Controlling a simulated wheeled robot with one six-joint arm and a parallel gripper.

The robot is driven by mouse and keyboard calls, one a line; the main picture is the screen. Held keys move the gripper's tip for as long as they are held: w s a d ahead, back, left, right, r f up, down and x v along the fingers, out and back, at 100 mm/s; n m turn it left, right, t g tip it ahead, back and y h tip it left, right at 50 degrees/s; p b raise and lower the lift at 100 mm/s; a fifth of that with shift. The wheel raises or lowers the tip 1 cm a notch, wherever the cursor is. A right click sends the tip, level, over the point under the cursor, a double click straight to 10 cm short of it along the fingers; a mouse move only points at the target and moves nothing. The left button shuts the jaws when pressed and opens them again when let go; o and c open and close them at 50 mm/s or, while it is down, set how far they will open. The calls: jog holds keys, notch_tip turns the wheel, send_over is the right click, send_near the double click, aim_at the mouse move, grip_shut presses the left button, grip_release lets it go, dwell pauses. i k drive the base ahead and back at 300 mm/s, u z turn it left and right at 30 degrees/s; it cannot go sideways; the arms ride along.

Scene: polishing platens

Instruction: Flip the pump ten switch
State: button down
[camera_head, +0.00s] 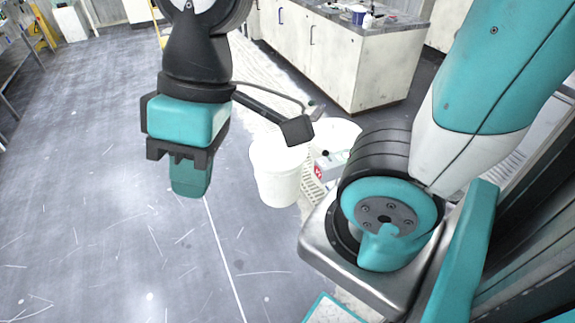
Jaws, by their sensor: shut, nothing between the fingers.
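My gripper (189,178) hangs at the upper left of the head view, pointing down over the grey floor. Its teal fingers are together with nothing between them. A black camera-like piece on an arm sticks out to its right. No pump ten switch can be made out in this view. My own teal, white and black arm links fill the right side and hide what is behind them.
White buckets (275,175) stand on the floor right of my gripper. A white cabinet (345,60) with a grey worktop carrying small items stands at the back. A yellow ladder-like frame (42,28) is at the far left. The floor (90,200) at left is clear.

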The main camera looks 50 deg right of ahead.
aim_at(325, 153)
jog(key=u, duration=0.15)
jog(key=k, duration=0.2)
jog(key=u, duration=0.25)
jog(key=i, duration=0.7)
jog(key=z, duration=0.8)
jog(key=i, duration=0.5)
jog(key=z, duration=0.6)
